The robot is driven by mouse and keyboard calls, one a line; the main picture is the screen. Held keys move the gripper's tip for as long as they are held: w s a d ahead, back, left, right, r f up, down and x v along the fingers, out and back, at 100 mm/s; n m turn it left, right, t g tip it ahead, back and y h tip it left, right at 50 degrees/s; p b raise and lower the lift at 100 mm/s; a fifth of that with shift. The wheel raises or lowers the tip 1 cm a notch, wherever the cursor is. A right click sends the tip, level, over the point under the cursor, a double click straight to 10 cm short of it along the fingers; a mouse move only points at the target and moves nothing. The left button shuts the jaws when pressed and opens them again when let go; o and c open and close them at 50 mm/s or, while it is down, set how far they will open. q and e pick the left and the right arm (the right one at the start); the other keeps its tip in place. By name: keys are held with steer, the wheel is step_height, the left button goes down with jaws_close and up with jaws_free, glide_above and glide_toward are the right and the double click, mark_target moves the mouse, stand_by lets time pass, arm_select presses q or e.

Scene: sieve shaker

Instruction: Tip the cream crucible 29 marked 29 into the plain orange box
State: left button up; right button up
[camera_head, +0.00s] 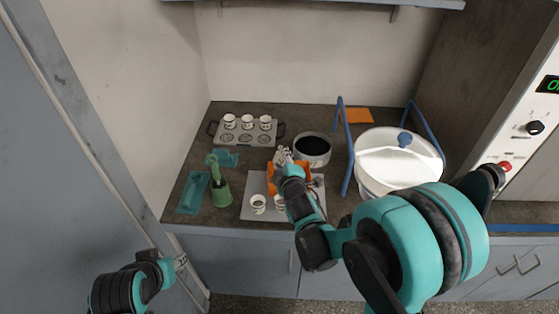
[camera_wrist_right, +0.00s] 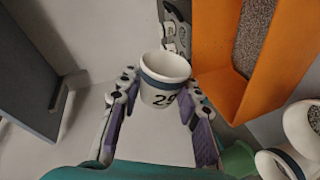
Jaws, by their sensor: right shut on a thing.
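The cream crucible 29 (camera_wrist_right: 160,82), with a dark band and the number 29, is between the fingers of my right gripper (camera_wrist_right: 158,105) in the right wrist view. The gripper is shut on it. The plain orange box (camera_wrist_right: 218,75) is just right of the crucible there, apart from it in the picture. In the head view my right gripper (camera_head: 284,157) is over the back of the orange box (camera_head: 272,180), which my arm partly hides. I cannot make out the held crucible clearly there. My left gripper (camera_head: 180,262) is low at the left, away from the counter; its jaws are unclear.
White crucibles (camera_head: 258,203) stand on a grey mat (camera_head: 247,212). A grey rack (camera_head: 248,138) with several cups is behind. A dark-filled round pan (camera_head: 313,150), a large white lidded vessel (camera_head: 397,165) with blue bars, a green holder (camera_head: 221,194) and teal trays (camera_head: 192,192) stand around.

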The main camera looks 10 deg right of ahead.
steer(key=shift+a, duration=0.1)
stand_by(0.5)
steer(key=shift+w+a+r+n+g+h+p, duration=0.1)
steer(key=shift+a+n+g+h+p, duration=0.15)
steer(key=shift+n, duration=0.2)
steer(key=shift+a+n+g+h+p, duration=0.15)
steer(key=shift+n+p, duration=0.15)
steer(key=shift+n, duration=0.15)
steer(key=shift+n+h, duration=0.4)
steer(key=shift+n, duration=0.1)
steer(key=shift+w+a+n+g+h+p, duration=0.15)
steer(key=shift+n+g+h+p, duration=0.2)
steer(key=shift+n, duration=0.25)
steer(key=shift+a+n+g+h, duration=0.2)
steer(key=shift+n+h, duration=0.25)
steer(key=shift+n, duration=0.45)
steer(key=shift+d, duration=0.15)
